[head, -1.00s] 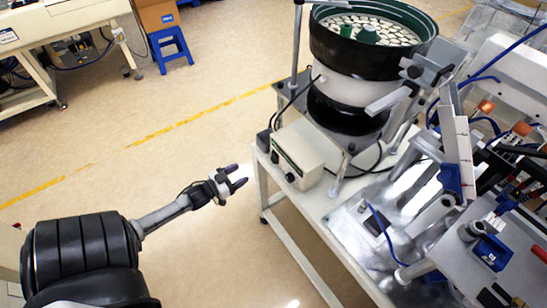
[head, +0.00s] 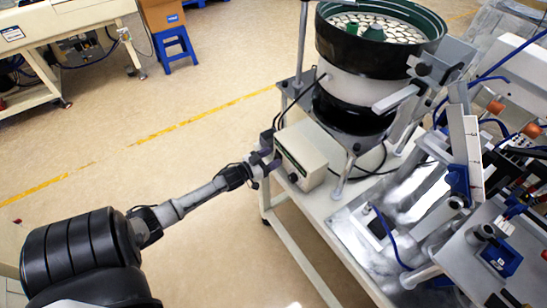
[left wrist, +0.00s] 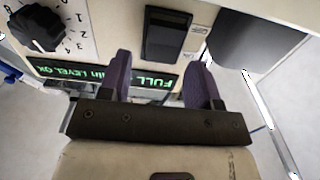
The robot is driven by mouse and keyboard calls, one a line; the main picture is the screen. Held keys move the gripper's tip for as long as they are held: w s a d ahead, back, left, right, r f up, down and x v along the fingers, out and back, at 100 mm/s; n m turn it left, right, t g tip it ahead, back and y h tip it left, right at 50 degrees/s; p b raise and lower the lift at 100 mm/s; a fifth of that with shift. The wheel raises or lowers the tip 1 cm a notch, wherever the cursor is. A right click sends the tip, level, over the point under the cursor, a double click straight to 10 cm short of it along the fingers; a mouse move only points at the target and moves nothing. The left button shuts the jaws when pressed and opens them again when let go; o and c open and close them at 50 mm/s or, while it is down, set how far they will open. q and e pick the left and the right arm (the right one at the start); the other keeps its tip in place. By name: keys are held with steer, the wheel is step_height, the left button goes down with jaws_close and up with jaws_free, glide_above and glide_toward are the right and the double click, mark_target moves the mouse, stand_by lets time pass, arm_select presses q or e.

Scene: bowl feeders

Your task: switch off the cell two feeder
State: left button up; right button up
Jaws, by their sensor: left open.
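The feeder's cream control box (head: 303,153) sits on the white bench beside the bowl feeder (head: 365,70). My left gripper (head: 264,156) is open and empty, close to the box's front face. In the left wrist view, a black rocker switch (left wrist: 168,34) shows on the panel just beyond and between the open fingertips (left wrist: 159,62). A black dial knob (left wrist: 38,28) with a numbered scale is to its left. A green-lit display (left wrist: 150,80) is partly hidden by the fingers. I cannot tell whether the fingertips touch the panel. My right gripper is not in view.
The white bench frame (head: 300,250) runs below the box. Metal fixtures with blue hoses (head: 465,180) crowd the right side. A blue stool (head: 174,50) with a box on it stands at the back left. The floor left of the bench is clear.

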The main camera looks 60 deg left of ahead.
arm_select(q)
steer(key=shift+w, duration=0.65)
steer(key=shift+c, duration=0.4)
steer(key=shift+c, duration=0.8)
steer(key=c, duration=0.7)
steer(key=t+b, duration=0.1)
steer(key=b, duration=0.2)
steer(key=f+t+b, duration=0.1)
steer(key=t+b, duration=0.1)
steer(key=b, duration=0.1)
steer(key=shift+s+f, duration=0.2)
steer(key=shift+f, duration=0.05)
steer(key=shift+t+b, duration=0.6)
steer(key=shift+b, duration=0.05)
steer(key=shift+r, duration=0.2)
